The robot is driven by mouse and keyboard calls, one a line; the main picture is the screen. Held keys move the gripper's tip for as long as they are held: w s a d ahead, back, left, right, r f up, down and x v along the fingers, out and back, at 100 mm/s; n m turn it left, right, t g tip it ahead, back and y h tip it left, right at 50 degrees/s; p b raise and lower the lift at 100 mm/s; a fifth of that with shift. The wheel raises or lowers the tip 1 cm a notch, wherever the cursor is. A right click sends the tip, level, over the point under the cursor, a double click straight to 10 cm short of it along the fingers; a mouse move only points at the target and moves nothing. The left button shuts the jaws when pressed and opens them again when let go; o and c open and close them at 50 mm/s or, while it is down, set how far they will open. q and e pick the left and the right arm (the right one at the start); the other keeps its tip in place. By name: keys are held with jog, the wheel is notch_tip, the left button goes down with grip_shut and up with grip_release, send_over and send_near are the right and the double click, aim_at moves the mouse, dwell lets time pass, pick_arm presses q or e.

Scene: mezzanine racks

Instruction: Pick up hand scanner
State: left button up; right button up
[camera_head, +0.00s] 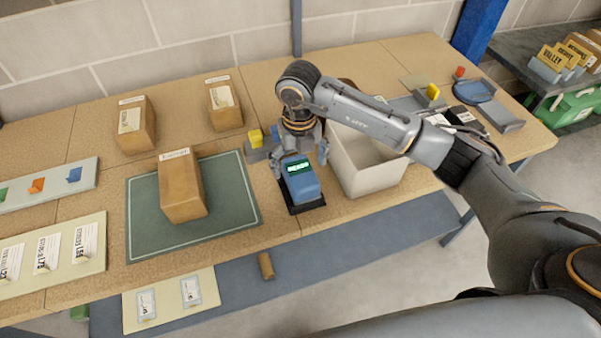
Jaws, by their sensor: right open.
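The hand scanner appears to be the blue device (303,186) with a lit green display, standing on a black base (309,207) near the front of the wooden table. My right gripper (300,163) points down over its back end. The fingers are spread, one at each side of the display end, and nothing is visibly held. I cannot tell whether a finger touches the device. My left gripper is out of view.
A cream bin (367,185) stands close on the right. A green mat (150,226) with a cardboard box (181,187) lies to the left. A grey block with a yellow piece (256,137) sits just behind. More boxes stand at the back.

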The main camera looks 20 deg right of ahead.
aim_at(300, 171)
notch_tip(300, 171, down, 3)
jog(key=shift+f+p, duration=0.1)
jog(key=shift+p, duration=0.75)
notch_tip(300, 171, down, 3)
jog(key=shift+d+r+p, duration=0.15)
jog(key=shift+r+p, duration=0.05)
jog(key=shift+p, duration=0.3)
jog(key=shift+f, duration=0.4)
jog(key=shift+w+f, duration=0.1)
jog(key=shift+f, duration=0.1)
jog(key=c, duration=1.3)
jog(key=shift+c, duration=0.9)
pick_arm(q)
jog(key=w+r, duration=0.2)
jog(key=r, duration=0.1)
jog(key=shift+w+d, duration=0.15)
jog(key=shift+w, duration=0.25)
pick_arm(e)
jog(key=shift+r, duration=0.15)
